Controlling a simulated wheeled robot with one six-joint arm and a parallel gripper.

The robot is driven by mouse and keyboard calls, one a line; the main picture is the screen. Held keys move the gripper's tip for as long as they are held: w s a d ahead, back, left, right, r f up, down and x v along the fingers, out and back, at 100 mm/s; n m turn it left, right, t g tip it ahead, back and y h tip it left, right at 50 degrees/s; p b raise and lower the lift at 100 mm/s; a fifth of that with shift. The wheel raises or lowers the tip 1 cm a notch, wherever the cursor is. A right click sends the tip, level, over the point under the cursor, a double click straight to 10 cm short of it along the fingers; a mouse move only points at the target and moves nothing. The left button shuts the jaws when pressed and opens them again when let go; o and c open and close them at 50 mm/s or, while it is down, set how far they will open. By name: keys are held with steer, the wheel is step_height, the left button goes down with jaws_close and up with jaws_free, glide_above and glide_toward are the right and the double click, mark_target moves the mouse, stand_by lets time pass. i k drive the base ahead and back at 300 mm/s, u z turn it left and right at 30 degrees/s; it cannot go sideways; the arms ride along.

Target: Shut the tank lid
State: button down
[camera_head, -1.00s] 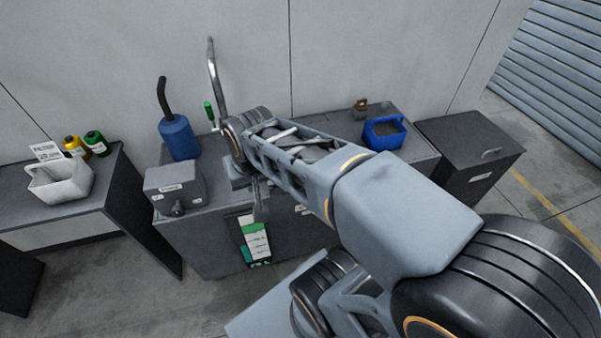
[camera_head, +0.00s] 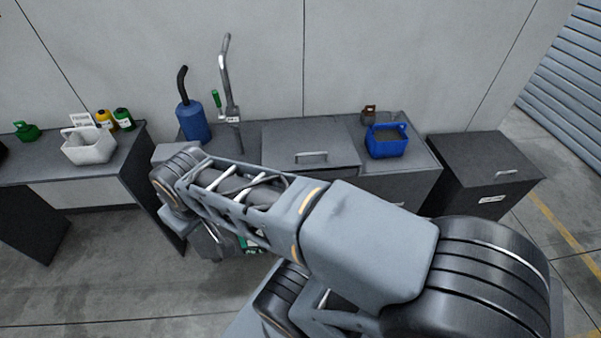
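A grey lid (camera_head: 285,141) with a bar handle (camera_head: 311,157) lies flat or nearly flat in the middle of the counter top, behind my arm. I cannot tell whether it is fully down. My gripper (camera_head: 213,242) hangs below the wrist at the counter's front left, well to the left of the lid and apart from it. The wrist and forearm hide most of it, and its fingers are too unclear to tell open from shut. My arm also hides the counter's front.
A blue canister (camera_head: 193,122) and a metal tap (camera_head: 229,85) stand at the back left of the counter. A blue open carrier (camera_head: 386,140) and a small brown container (camera_head: 369,114) stand right. A dark cabinet (camera_head: 485,155) with a handle is farther right. A side bench (camera_head: 40,168) holds a white carrier (camera_head: 89,148) and bottles.

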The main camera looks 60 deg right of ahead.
mark_target(290, 148)
steer(key=u, duration=0.1)
steer(key=k, duration=0.5)
steer(key=z, duration=0.9)
steer(key=i, duration=0.45)
